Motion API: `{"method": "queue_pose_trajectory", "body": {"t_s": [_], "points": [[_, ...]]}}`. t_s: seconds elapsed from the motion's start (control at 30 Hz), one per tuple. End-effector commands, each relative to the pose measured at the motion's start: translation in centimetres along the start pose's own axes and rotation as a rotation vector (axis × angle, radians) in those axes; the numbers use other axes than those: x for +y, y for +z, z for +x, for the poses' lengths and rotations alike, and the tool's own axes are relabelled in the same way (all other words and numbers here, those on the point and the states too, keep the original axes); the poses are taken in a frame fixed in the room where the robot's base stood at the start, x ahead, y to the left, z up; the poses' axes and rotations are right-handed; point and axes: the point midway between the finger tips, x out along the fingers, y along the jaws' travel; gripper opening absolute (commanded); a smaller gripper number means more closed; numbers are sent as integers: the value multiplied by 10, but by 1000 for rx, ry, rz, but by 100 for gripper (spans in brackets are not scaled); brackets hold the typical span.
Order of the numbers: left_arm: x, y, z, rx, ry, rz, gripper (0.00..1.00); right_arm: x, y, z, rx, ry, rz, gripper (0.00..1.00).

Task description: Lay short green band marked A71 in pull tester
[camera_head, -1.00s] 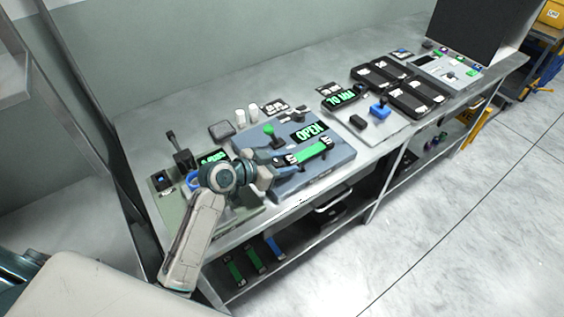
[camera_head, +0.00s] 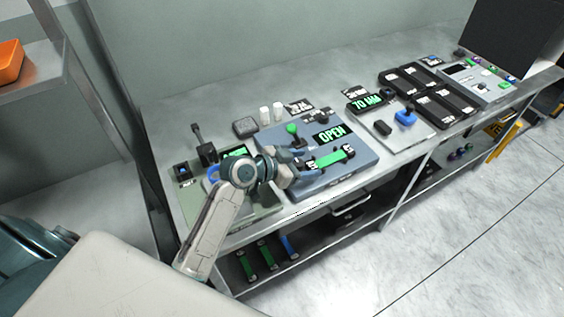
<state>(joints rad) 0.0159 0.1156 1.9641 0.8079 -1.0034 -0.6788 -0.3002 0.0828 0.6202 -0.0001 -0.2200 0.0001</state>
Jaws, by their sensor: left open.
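A short green band (camera_head: 329,159) lies across the blue-grey pull tester (camera_head: 298,188), its ends at two dark clamps with white marks. Any marking on the band is too small to read. The tester's display (camera_head: 331,134) reads OPEN, and a green-knobbed lever (camera_head: 292,129) stands behind. My left gripper (camera_head: 306,163) is open at the left end of the band, over the tester. Whether its fingers touch the band or clamp I cannot tell. My right gripper is not in view.
Left of the tester is a green-grey device (camera_head: 185,200), partly behind my arm. To the right are a 70 MM gauge plate (camera_head: 408,137) and several black trays (camera_head: 405,78). More green and blue bands (camera_head: 267,256) lie on the lower shelf.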

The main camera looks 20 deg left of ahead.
Motion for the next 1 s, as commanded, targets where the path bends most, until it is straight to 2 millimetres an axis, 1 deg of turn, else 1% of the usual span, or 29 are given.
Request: {"method": "queue_pose_trajectory", "body": {"t_s": [0.2,0.5,0.7,0.83,1.0], "points": [[-1,0,-41,2,-3,9,63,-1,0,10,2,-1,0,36],[-1,-2,-87,5,-2,9,63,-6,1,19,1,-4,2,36],[-1,-2,-108,5,-3,7,63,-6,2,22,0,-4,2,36],[0,-4,-116,7,-2,6,63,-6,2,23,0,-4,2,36],[0,-4,-121,8,-1,3,63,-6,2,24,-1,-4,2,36]]}}
